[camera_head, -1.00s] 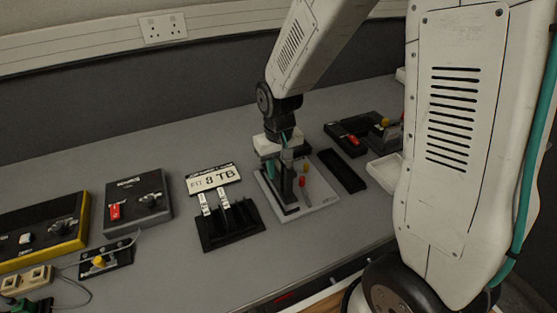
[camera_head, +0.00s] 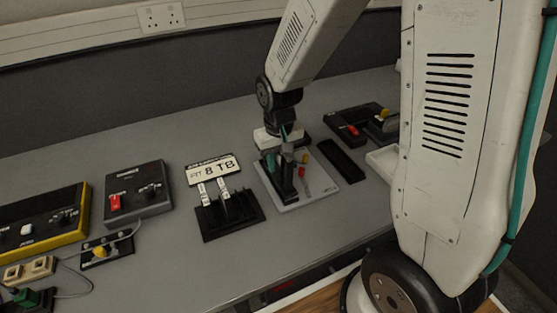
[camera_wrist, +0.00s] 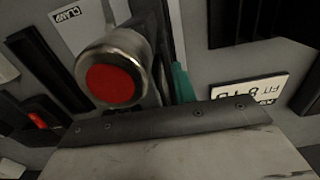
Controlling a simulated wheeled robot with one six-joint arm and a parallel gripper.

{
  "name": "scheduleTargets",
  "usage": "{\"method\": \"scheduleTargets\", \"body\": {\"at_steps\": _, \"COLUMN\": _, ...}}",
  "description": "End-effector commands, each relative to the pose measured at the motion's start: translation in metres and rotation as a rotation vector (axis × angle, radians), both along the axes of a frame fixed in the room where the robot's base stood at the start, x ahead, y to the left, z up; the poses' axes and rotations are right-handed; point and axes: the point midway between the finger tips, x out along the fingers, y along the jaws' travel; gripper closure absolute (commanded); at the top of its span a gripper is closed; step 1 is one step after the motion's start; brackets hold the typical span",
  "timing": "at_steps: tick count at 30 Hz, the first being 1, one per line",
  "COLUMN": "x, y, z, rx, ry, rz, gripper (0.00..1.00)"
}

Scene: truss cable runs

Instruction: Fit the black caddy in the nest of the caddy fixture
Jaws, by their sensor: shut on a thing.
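The caddy fixture is a pale grey plate (camera_head: 318,191) on the bench, with small red (camera_head: 301,172) and yellow (camera_head: 305,158) parts on it. My gripper (camera_head: 286,150) points down over it. Its jaws are shut on a dark upright piece, apparently the black caddy (camera_head: 287,183), which stands over the plate's left part. In the wrist view a metal cylinder with a red end (camera_wrist: 110,82) fills the near left and covers much of the dark piece. A teal part (camera_wrist: 182,84) shows beside it. The nest is hidden, and I cannot tell whether the caddy is seated.
A black rack (camera_head: 232,218) with two white-labelled pieces and a "FIT 8 TB" sign (camera_head: 213,169) stand left of the fixture. A black tray (camera_head: 341,160) lies close on the right. Switch boxes (camera_head: 137,194) and cables are farther left. Bare bench lies in front.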

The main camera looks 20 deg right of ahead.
Motion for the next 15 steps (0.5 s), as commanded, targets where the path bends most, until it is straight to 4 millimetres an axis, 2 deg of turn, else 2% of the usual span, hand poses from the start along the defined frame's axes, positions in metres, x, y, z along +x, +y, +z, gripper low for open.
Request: {"method": "scheduleTargets", "body": {"at_steps": 15, "x": 0.0001, "y": 0.0000, "z": -0.0032, "rx": 0.000, "ry": 0.001, "rz": 0.000, "gripper": 0.95}}
